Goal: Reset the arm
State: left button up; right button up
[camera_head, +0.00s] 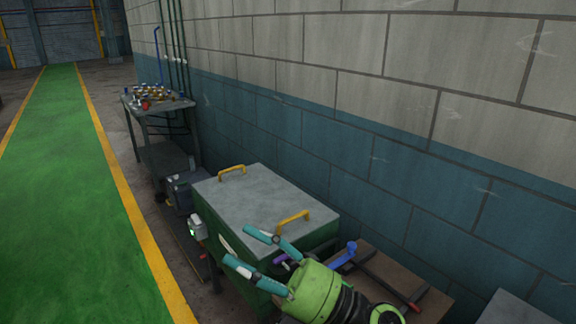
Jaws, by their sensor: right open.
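My right gripper (252,254) shows at the lower middle of the head view. Its two teal fingers are spread apart with nothing between them, and its green wrist body (316,292) is behind them. It is in front of the near end of a green cabinet with a grey top (255,205). I cannot tell whether it touches the cabinet. My left gripper is not in view. A capstan drum cannot be made out.
Two yellow handles, one near (293,221) and one far (231,172), stand on the cabinet top. A brown surface (385,270) with a blue-handled part (343,255) lies right of my gripper. A cluttered metal table (160,108) stands farther back. A block wall bounds the right; the green walkway (75,200) is clear.

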jog(key=w+d+f+m+t+h, duration=0.2)
jog(key=w+d+m+t+h, duration=0.2)
jog(key=d+m+t+h, duration=0.5)
jog(key=w+d+f+m+t+h, duration=0.3)
jog(key=d+m+t+h, duration=0.25)
jog(key=m, duration=0.65)
jog(key=s+d+f+m+g+h, duration=0.25)
jog(key=d+f+m+h, duration=0.2)
jog(key=f, duration=0.35)
jog(key=s+d+f+m+g+h, duration=0.1)
jog(key=d+f+m+g+h, duration=0.3)
jog(key=f, duration=0.4)
jog(key=s+d+f+m+g+y, duration=0.1)
jog(key=s+f+m+g, duration=0.1)
jog(key=s+f+g, duration=0.7)
jog(key=s+d+f+m+g, duration=0.15)
jog(key=s+f, duration=0.35)
jog(key=s, duration=0.7)
notch_tip(320, 180, down, 23)
jog(key=s+g, duration=0.2)
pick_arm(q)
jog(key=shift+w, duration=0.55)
pick_arm(e)
jog(key=s+d+f+g, duration=0.1)
jog(key=s+d+f, duration=0.1)
jog(key=s+f, duration=1.2)
jog(key=shift+s+d+f+n, duration=0.3)
jog(key=shift+s+n, duration=0.1)
jog(key=shift+s, duration=0.5)
